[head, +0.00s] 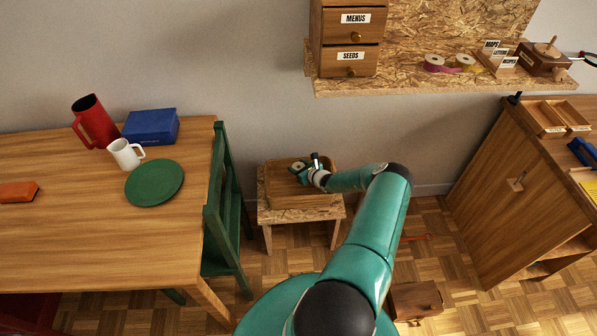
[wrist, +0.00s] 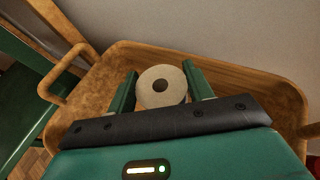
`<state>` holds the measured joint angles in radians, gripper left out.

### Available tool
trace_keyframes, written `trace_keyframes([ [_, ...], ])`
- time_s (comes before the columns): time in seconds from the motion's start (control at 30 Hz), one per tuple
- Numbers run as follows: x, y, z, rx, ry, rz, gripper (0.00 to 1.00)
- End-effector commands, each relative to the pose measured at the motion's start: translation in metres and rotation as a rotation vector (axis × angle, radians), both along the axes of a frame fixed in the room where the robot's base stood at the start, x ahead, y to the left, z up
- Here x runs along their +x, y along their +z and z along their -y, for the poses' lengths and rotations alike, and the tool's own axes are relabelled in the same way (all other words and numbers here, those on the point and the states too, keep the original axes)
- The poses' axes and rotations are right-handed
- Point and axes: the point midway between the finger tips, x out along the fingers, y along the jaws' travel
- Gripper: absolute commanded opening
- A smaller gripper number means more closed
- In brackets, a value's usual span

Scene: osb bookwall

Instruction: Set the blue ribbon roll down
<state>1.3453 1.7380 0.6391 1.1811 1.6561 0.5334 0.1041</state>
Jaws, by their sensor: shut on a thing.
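In the wrist view a ribbon roll (wrist: 176,94) sits between the two green fingers of my gripper (wrist: 160,82). Its pale round face and dark centre hole point at the camera; its blue ribbon edge is not visible. My gripper is shut on the roll. Under it is a wooden tray (wrist: 245,72) with raised walls and a loop handle at the left. In the head view my gripper (head: 303,172) is over this tray (head: 290,203), which lies on a small chipboard stool (head: 270,216). I cannot tell whether the roll touches the tray floor.
A green chair (head: 217,215) and a table (head: 60,235) stand left of the stool. A wooden cabinet (head: 500,200) stands at the right. A chipboard shelf (head: 400,82) with pink (head: 434,63) and yellow rolls (head: 465,62) hangs above. The tray holds no other visible object.

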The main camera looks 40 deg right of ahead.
Motion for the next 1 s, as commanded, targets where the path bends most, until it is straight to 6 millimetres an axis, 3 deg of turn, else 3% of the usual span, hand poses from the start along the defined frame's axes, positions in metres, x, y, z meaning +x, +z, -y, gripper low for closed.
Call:
trace_keyframes([
  [0.2, 0.001, -0.028, -0.001, -0.001, 0.001, 0.000, 0.25],
  [1.0, 0.000, -0.040, 0.000, -0.002, 0.002, 0.001, 0.25],
])
